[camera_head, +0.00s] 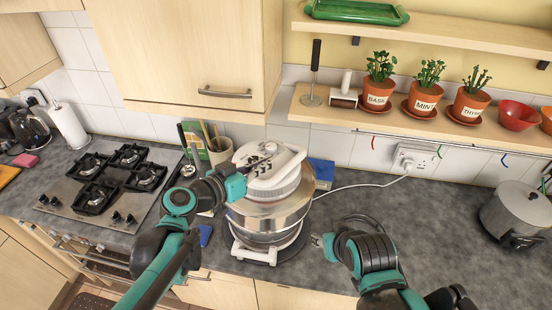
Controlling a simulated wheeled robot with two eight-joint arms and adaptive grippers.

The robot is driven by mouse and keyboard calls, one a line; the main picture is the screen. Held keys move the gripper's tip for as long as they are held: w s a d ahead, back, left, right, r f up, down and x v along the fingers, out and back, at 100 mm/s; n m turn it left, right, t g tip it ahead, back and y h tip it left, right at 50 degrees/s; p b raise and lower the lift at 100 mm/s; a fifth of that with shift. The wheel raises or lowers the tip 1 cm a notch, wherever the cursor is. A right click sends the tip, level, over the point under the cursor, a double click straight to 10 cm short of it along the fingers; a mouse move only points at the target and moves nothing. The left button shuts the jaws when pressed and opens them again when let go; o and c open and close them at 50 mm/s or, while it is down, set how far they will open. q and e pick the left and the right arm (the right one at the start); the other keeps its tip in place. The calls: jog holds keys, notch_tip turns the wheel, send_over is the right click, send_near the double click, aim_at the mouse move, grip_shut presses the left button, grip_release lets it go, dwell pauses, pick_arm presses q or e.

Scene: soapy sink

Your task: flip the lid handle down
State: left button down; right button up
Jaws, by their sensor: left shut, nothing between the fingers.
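A rounded appliance with a metal body (268,215) stands on the counter at the centre, on a white base. Its white lid (277,186) is on top, with a raised white handle-like part (285,165) slanting up to the right. My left gripper (262,160) is shut and empty, its thin fingertips over the upper left of the lid. I cannot tell whether they touch it. The gripper hides part of the lid's left side. My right gripper (322,242) is low, to the right of the appliance and apart from it; its fingers are too small to read.
A white cable (350,185) runs from behind the appliance to a wall socket (414,158). A utensil pot (219,150) stands behind left, a hob (110,180) further left. A metal cooker (515,212) is far right. The shelf (330,113) overhangs the back. Counter between appliance and cooker is mostly clear.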

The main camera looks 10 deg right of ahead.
pick_arm(q)
jog(key=v, duration=0.4)
jog(key=shift+d, duration=0.1)
dwell(0.3)
jog(key=s+a+f+n+g+y+b, duration=0.1)
jog(key=a+f+b, duration=0.5)
jog(key=f, duration=0.6)
jog(key=s+a+f+n+g+y+b, duration=0.1)
jog(key=s+a+f+n+y+b, duration=0.3)
jog(key=f+b, duration=0.5)
jog(key=s+a+f+n+g+y+b, duration=0.1)
jog(key=s+a+f+y+b, duration=0.5)
jog(key=f, duration=0.9)
jog(key=s+a+n+b, duration=0.1)
jog(key=s+a+b, duration=0.1)
jog(key=shift+a+f+b, duration=0.2)
jog(key=shift+a+b, duration=0.15)
